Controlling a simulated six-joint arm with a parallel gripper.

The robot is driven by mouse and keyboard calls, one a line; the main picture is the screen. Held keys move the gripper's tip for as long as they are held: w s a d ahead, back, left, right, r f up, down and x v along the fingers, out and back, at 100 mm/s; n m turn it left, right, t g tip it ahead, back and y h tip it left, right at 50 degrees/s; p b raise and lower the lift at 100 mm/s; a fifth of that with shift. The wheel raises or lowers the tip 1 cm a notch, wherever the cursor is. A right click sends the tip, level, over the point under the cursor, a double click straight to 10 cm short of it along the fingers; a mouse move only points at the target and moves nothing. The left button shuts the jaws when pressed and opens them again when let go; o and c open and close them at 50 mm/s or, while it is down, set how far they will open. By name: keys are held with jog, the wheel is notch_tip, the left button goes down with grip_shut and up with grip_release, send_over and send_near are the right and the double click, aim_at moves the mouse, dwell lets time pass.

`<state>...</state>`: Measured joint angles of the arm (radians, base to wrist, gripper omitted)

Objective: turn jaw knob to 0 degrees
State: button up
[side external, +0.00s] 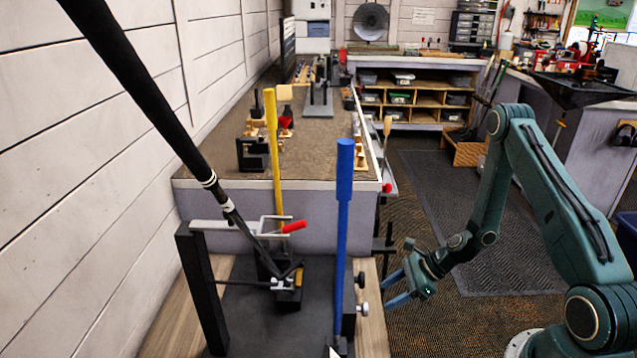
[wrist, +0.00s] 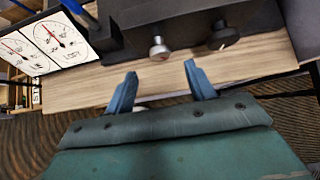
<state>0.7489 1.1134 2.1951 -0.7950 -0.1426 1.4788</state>
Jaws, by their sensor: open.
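Two knobs stick out from the side of a black fixture; I cannot tell which is the jaw knob. The silver knob (wrist: 158,48) is also in the side view (side external: 363,309). The black knob (wrist: 223,36) is to its right in the wrist view, and it also shows in the side view (side external: 361,280). My gripper (wrist: 160,82) is open and empty, its two blue fingers apart and pointing at the fixture. The silver knob lies just beyond the gap between the fingertips, not touched. In the side view my gripper (side external: 392,287) is right of the knobs.
A white panel with dials (wrist: 58,40) is at the left in the wrist view. A wooden bench top (wrist: 90,90) lies below the knobs. A blue upright lever (side external: 344,220), a yellow one (side external: 273,150) and a slanted black club (side external: 140,85) rise from the fixture.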

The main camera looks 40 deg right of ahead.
jog(key=v, duration=0.7)
jog(key=a+r+n+g+h, duration=0.1)
jog(key=a+r+n, duration=0.2)
jog(key=r+n, duration=0.5)
jog(key=a+r+n+g+h, duration=0.2)
jog(key=a+r+n, duration=0.2)
jog(key=r+n, duration=0.3)
jog(key=shift+s+r+n, duration=0.4)
jog(key=shift+s+r, duration=0.1)
jog(key=shift+r, duration=1.6)
jog(key=shift+f, duration=0.1)
jog(key=d+f+m+t+y, duration=0.1)
jog(key=d+f+m, duration=0.2)
jog(key=f+m, duration=0.5)
jog(key=w+d+f+m+t+y, duration=0.1)
jog(key=d+f+m+t+y, duration=0.1)
jog(key=f+m, duration=0.5)
notch_tip(320, 180, down, 5)
jog(key=shift+w+d+r+m, duration=0.2)
jog(key=shift+d+m, duration=0.2)
jog(key=shift+d, duration=0.4)
jog(key=shift+f, duration=0.1)
